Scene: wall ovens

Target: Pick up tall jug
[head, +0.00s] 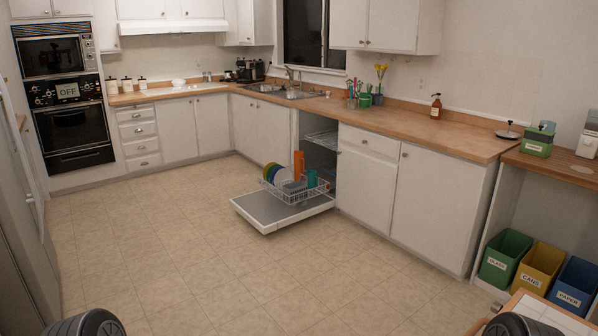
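I cannot tell for sure which thing is the tall jug. A tall orange item (298,164) stands upright in the wire rack (292,197) of the open dishwasher, but its shape is too small to make out. A shorter teal item (312,178) stands to its right in the same rack, and several coloured plates (270,174) stand to its left. Neither of my grippers is in view. Only dark rounded parts of my arms show at the bottom left and bottom right edges.
The lowered dishwasher door (262,214) juts over the floor. Wooden counters (465,139) run along the back and right. Labelled bins (541,268) stand at right, beside a table corner (541,312) at bottom right. Wall ovens (68,110) are back left. The middle floor (190,245) is clear.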

